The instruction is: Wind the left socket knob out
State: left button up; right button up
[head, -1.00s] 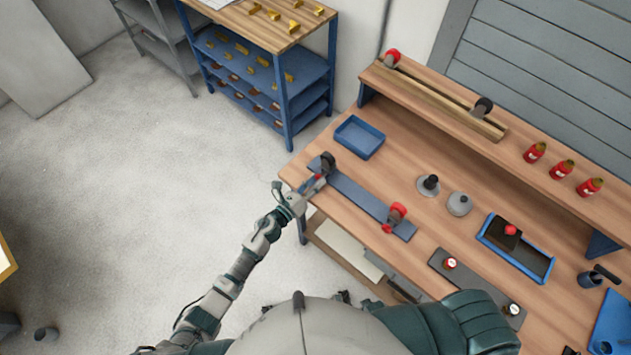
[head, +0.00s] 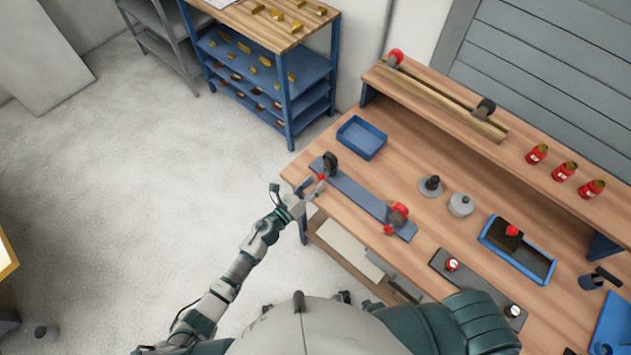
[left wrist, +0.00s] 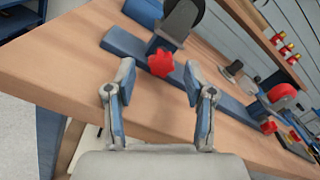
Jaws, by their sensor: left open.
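The left socket (head: 330,162), with a dark upright disc, stands at the left end of a blue rail (head: 357,194). Its red lobed knob (head: 321,177) faces my left gripper (head: 313,192). In the left wrist view the knob (left wrist: 160,62) lies just beyond and between the two fingertips (left wrist: 158,80). The fingers are spread wide and empty, apart from the knob. The right socket (head: 397,213), with red parts, stands at the rail's other end; it also shows in the left wrist view (left wrist: 281,95). My right gripper is out of view.
A blue tray (head: 361,138) lies behind the left socket. Grey round parts (head: 460,204), a dark plate with gauges (head: 478,284) and a blue-rimmed tray (head: 541,272) lie to the right. Red bottles (head: 564,171) stand on the raised shelf. The bench's left edge is close to my gripper.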

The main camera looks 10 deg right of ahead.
pick_arm(q)
jog(key=v, duration=1)
jog(key=shift+s+a, duration=0.2)
jog(key=shift+a, duration=0.15)
jog(key=shift+f, duration=0.1)
